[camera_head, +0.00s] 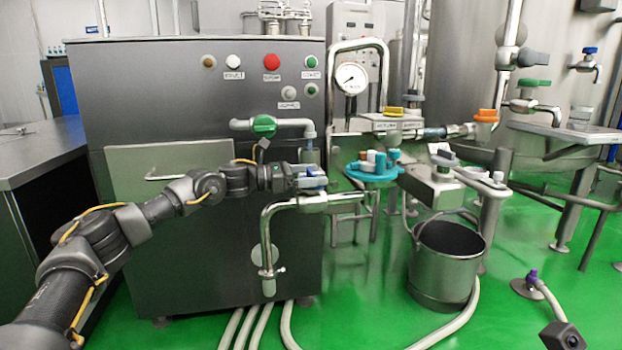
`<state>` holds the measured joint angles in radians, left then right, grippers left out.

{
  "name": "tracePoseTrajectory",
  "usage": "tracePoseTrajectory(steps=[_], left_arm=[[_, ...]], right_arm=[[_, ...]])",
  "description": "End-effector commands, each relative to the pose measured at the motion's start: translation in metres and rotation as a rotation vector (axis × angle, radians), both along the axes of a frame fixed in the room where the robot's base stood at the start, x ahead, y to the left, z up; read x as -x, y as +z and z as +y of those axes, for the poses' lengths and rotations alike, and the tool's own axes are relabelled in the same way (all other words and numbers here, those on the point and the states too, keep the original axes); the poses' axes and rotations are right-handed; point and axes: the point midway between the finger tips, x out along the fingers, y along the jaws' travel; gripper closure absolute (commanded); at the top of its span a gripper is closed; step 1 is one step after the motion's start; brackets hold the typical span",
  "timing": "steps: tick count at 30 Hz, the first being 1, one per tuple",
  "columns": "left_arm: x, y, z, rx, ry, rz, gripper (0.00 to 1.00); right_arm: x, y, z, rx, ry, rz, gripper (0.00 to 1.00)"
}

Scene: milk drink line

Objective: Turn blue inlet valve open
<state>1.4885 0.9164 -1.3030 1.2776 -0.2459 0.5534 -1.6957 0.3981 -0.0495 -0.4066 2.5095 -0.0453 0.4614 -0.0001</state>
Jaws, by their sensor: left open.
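A blue valve handle (315,182) sits on a steel pipe at the front right side of the grey machine. My left gripper (300,181) is right at this handle, with its jaws open. The gripper partly covers the handle, and I cannot tell whether the fingers touch it. Another blue-handled tap (589,51) is on the large steel tank at the upper right.
A green valve (264,125) sits on a pipe just above my left wrist. A teal round tray (374,171) with several small items stands right of the gripper. A steel bucket (445,262) is on the green floor. Hoses (287,325) run along the front.

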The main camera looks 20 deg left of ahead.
Motion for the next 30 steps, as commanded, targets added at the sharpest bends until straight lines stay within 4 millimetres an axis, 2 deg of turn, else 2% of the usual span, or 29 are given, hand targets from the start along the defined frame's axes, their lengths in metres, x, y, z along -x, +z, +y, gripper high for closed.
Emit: tracePoseTrajectory(steps=[6, 16, 23, 30], left_arm=[[-0.0001, 0.0002, 0.0, 0.0, 0.0, 0.0, 0.18], [0.0, 0.0001, 0.0001, 0.0, 0.0, 0.0, 0.61], [0.0001, 0.0006, 0.0002, 0.001, 0.019, -0.001, 0.61], [0.0009, 0.001, -0.0003, 0.001, 0.125, 0.001, 0.61]], right_arm=[[-0.0001, 0.0004, -0.0001, -0.001, 0.0, 0.0, 0.64], [0.0, 0.0003, -0.0002, -0.001, -0.001, 0.0, 0.64], [0.0004, 0.0017, -0.0002, -0.001, -0.001, -0.002, 0.64], [0.0017, 0.0036, -0.0007, 0.002, 0.0, -0.007, 0.64]])
